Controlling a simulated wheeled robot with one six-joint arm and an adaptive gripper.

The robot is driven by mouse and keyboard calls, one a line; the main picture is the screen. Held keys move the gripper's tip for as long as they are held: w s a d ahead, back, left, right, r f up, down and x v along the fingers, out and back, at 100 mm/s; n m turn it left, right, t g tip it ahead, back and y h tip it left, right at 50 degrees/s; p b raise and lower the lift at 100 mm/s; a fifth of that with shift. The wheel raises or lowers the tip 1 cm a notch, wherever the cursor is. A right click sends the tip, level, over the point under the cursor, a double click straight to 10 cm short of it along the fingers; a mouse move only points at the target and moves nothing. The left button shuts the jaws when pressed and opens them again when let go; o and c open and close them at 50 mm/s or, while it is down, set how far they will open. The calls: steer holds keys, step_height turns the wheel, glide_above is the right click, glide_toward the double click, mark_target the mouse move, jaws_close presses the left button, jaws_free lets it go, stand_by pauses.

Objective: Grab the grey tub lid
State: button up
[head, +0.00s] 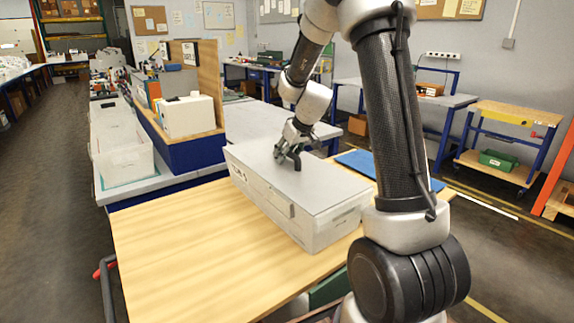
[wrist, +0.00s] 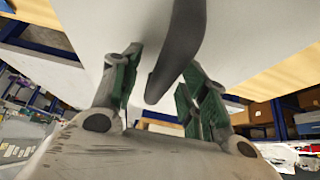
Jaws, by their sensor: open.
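The grey tub lid (head: 318,188) lies flat on top of a pale grey tub (head: 325,236) on the wooden table. A dark curved handle (head: 296,162) stands up from the lid, and it shows large in the wrist view (wrist: 178,55). My gripper (head: 288,148) is over the lid at the handle. In the wrist view my gripper (wrist: 160,88) is open, with a green-padded finger on each side of the handle. I cannot tell whether either finger touches it. My gripper partly covers the handle in the head view.
The wooden table (head: 175,255) is bare to the left and front of the tub. A blue mat (head: 362,161) lies behind it to the right. A bench with a white box (head: 188,116) and a wooden panel stands behind left. A wheeled cart (head: 509,142) stands far right.

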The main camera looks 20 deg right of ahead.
steer(key=shift+c, duration=0.4)
jaws_close()
